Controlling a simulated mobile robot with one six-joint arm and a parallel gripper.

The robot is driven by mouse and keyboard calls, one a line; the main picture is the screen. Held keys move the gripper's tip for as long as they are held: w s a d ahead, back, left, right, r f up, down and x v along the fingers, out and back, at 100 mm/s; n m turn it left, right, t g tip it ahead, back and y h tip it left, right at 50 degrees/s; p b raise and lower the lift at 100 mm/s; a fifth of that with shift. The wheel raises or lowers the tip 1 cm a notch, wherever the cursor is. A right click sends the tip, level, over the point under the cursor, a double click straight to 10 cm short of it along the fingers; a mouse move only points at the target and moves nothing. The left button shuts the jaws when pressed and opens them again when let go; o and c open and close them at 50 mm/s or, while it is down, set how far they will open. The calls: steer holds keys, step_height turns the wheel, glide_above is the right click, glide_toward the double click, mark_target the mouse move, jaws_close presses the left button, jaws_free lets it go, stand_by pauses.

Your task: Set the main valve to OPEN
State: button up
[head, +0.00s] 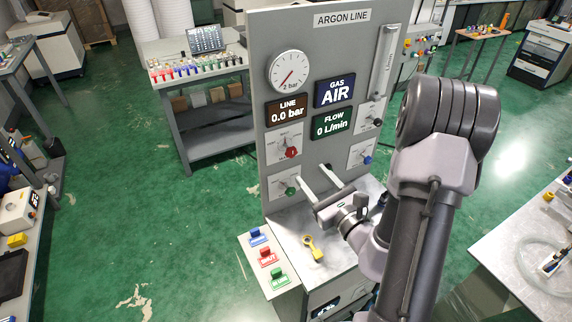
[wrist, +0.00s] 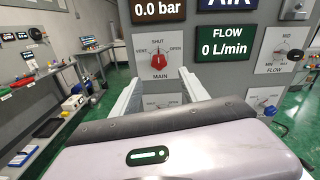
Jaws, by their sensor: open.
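The main valve is a red knob (head: 291,153) on the grey ARGON LINE panel (head: 345,62), below the brown LINE display. In the wrist view the red knob (wrist: 159,61) sits on a white plate marked VENT at left, SHUT at top, OPEN at right and MAIN below. Its pointer appears to be up at SHUT. My gripper (head: 316,180) is open and empty, in front of the panel and below the knob in the head view. In the wrist view its two fingers (wrist: 160,88) point toward the panel, one each side of the knob, apart from it.
A green knob (head: 292,191) is at lower left of the panel, a blue knob (head: 367,160) at right and a black FLOW knob (head: 378,122) above it. LINE reads 0.0 bar, GAS reads AIR, FLOW reads 0 L/min. A yellow tag (head: 313,248) lies on the ledge below.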

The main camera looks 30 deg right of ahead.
mark_target(293, 154)
steer(key=w, duration=0.3)
steer(key=w+b, duration=0.1)
steer(key=w, duration=0.7)
steer(key=shift+a+r+b, duration=0.15)
steer(key=shift+a+b, duration=0.15)
steer(key=shift+w, duration=0.45)
jaws_close()
